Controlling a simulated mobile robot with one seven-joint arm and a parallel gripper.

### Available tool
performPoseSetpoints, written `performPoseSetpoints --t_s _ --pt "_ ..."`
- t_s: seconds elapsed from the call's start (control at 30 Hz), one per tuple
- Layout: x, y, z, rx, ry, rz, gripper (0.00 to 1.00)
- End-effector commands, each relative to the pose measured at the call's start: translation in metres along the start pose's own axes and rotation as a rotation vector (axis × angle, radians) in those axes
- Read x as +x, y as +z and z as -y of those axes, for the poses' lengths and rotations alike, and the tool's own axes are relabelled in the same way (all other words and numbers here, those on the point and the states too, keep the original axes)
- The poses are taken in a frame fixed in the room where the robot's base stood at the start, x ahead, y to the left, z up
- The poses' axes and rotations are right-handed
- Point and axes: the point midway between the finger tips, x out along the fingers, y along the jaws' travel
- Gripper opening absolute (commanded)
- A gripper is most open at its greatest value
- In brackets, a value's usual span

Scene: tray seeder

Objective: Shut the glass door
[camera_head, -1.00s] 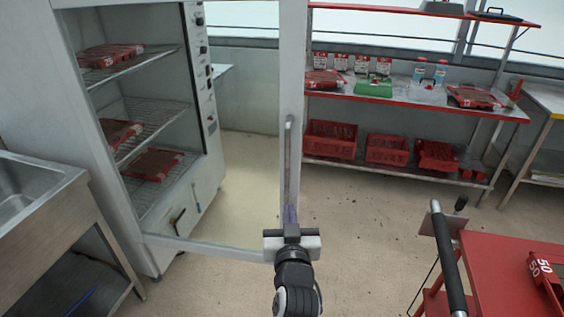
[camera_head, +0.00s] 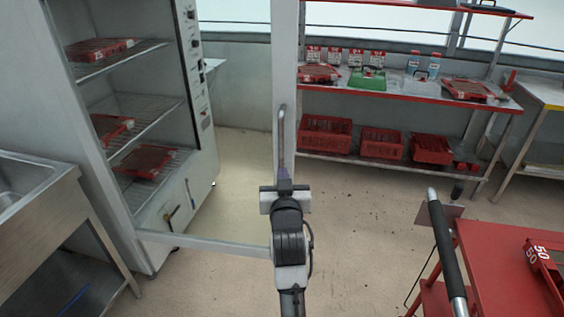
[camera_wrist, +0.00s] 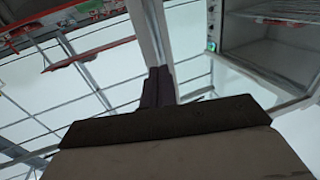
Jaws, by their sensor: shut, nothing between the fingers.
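The glass door (camera_head: 286,65) stands wide open in its white frame, swung out from the white cabinet (camera_head: 205,125). Its bottom rail (camera_head: 205,243) runs out from the cabinet's lower left. A vertical metal bar handle (camera_head: 282,135) is on the door's free edge post. My gripper (camera_head: 284,180) is shut and empty, at the lower end of the handle and overlapping it; I cannot tell whether it touches. In the wrist view, the closed dark fingers (camera_wrist: 157,88) point at the white door post (camera_wrist: 147,35).
Red trays (camera_head: 145,162) lie on wire shelves inside the cabinet. A steel sink (camera_head: 25,185) stands at left. A red-edged rack (camera_head: 400,98) with trays and crates is behind. A red cart (camera_head: 500,265) with a black handle (camera_head: 447,255) stands at right. The floor between is clear.

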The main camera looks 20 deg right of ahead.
Motion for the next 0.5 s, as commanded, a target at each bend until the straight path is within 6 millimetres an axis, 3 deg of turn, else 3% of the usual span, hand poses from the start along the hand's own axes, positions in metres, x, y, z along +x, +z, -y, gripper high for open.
performPoseSetpoints --t_s 0.2,0.5 --pt "0.032 -0.002 0.0 -0.002 0.0 0.002 0.0" --pt "0.043 0.001 0.0 0.0 0.0 0.001 0.0"
